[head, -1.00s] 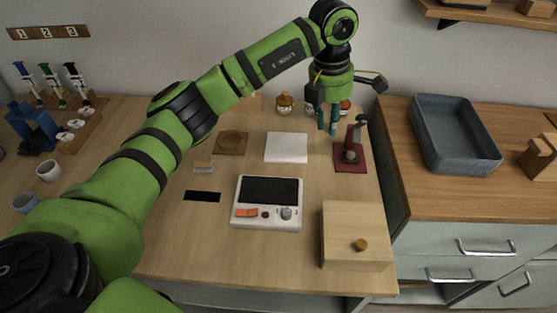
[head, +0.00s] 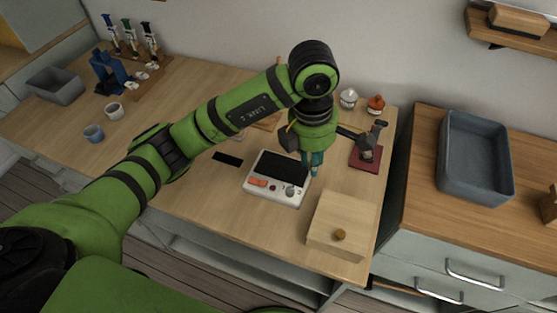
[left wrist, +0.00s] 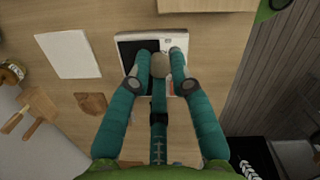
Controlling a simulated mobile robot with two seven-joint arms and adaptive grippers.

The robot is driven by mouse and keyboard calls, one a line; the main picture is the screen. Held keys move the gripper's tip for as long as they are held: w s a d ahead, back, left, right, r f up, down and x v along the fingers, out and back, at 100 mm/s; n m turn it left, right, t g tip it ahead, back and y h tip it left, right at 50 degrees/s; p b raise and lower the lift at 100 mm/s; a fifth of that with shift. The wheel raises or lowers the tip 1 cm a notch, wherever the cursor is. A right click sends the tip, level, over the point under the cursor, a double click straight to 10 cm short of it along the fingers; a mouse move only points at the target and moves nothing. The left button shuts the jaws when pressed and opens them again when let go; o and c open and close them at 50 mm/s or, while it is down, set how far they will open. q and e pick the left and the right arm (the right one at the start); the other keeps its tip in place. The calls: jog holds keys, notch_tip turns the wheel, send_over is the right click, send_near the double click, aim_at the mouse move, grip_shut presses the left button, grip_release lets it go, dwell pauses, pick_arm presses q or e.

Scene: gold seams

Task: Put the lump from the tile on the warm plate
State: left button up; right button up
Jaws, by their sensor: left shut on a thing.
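My left gripper (head: 314,170) is shut on a small greyish-tan lump (left wrist: 160,66), which shows between the teal fingertips in the left wrist view. My right gripper is out of view.
A wooden box with a round knob (head: 340,222) stands close in front of the warm plate. A press-like tool on a dark red base (head: 366,158) stands to the right. A black strip (head: 228,159) lies left. Jars (head: 348,98) stand at the back.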

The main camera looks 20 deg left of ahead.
aim_at(283, 168)
pick_arm(q)
jog(key=w+a+f, duration=0.1)
jog(key=a, duration=0.1)
jog(key=w+a+f+p, duration=0.1)
jog(key=w+a+f, duration=0.1)
jog(key=a, duration=0.1)
jog(key=w+a+f+p, duration=0.1)
jog(key=a+f, duration=0.1)
jog(key=shift+w+a, duration=0.15)
jog(key=shift+a, duration=0.15)
jog(key=shift+w+a+f, duration=0.1)
jog(key=shift+a+f, duration=0.15)
notch_tip(283, 168, down, 3)
jog(key=shift+p, duration=0.65)
jog(key=shift+f, duration=0.5)
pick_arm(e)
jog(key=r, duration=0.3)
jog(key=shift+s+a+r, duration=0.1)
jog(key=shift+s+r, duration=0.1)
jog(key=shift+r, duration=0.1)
pick_arm(q)
jog(key=shift+f, duration=0.15)
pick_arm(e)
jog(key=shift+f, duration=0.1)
pick_arm(q)
jog(key=o, duration=0.8)
jog(key=shift+c, duration=0.2)
